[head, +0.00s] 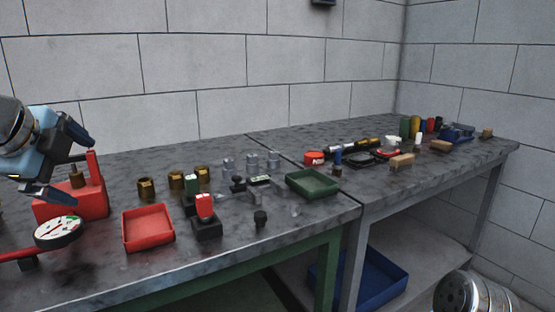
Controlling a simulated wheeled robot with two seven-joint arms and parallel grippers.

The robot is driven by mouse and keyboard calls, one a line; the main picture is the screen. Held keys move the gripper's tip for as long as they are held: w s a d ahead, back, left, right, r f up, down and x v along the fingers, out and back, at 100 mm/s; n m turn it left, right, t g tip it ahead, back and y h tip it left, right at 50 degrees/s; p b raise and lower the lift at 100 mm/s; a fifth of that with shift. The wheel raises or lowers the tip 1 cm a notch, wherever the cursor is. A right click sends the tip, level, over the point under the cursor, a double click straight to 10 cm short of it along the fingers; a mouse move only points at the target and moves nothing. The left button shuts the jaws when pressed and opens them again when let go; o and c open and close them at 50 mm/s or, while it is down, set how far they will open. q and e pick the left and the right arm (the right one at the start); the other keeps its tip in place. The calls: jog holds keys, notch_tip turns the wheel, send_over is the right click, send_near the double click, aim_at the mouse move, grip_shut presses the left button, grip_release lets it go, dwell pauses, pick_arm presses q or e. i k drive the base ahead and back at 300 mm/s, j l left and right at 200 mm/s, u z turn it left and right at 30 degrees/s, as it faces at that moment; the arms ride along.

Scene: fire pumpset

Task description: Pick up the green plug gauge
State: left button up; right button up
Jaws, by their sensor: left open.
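The green plug gauge (192,183) stands upright in a dark block on the grey workbench (100,273), left of the middle. A similar red gauge (205,204) in a dark block stands just in front of it and hides part of its lower end. My left gripper (80,164) is open at the far left, in front of a red device with a brass fitting. It is well to the left of the green gauge and apart from it. My right gripper is not in view.
Brass fittings (146,187) stand left of and behind the gauges. A red tray (149,228) and a dial gauge (58,232) lie between my left gripper and the bench's front. A green tray (312,190) is to the right. Bare bench lies in front of the gauges.

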aim_at(192, 182)
jog(key=k, duration=1.2)
